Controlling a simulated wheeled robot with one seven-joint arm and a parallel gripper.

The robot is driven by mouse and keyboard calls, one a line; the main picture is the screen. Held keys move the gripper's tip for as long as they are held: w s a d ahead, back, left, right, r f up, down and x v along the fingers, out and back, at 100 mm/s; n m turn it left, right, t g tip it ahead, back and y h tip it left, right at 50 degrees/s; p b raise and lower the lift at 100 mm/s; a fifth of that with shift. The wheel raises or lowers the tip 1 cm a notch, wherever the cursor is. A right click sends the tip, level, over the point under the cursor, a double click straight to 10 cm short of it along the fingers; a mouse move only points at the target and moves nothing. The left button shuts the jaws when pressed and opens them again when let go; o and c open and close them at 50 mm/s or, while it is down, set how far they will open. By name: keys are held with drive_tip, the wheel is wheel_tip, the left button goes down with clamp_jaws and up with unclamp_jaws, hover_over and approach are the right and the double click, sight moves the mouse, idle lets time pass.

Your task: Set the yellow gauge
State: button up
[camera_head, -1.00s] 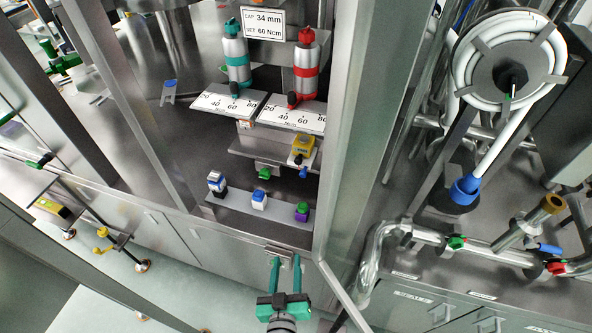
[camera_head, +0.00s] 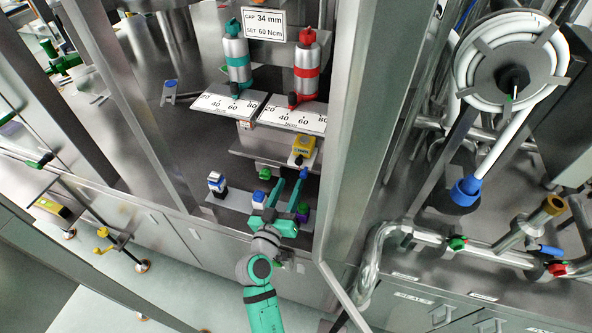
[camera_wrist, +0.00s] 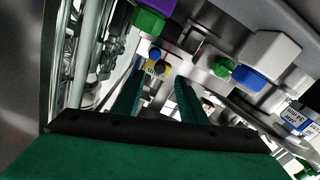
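The yellow gauge (camera_head: 302,150) sits on the small upper shelf at the right, below the dial plates, with a dark knob or end at its lower front. It also shows in the wrist view (camera_wrist: 157,68), small, beyond the fingers. My gripper (camera_head: 289,178) reaches in over the lower shelf, its two green fingers apart and pointing toward the gauge. In the wrist view my gripper (camera_wrist: 153,88) is open and empty, with the gauge beyond the gap. The fingertips are still short of the gauge and do not appear to touch it.
A steel post (camera_head: 345,140) stands right.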

sight(298, 165)
drive_tip(key=x, duration=0.6)
drive_tip(key=shift+w, duration=0.4)
drive_tip(key=shift+d, duration=0.2)
drive_tip(key=shift+a, duration=0.15)
clamp_jaws()
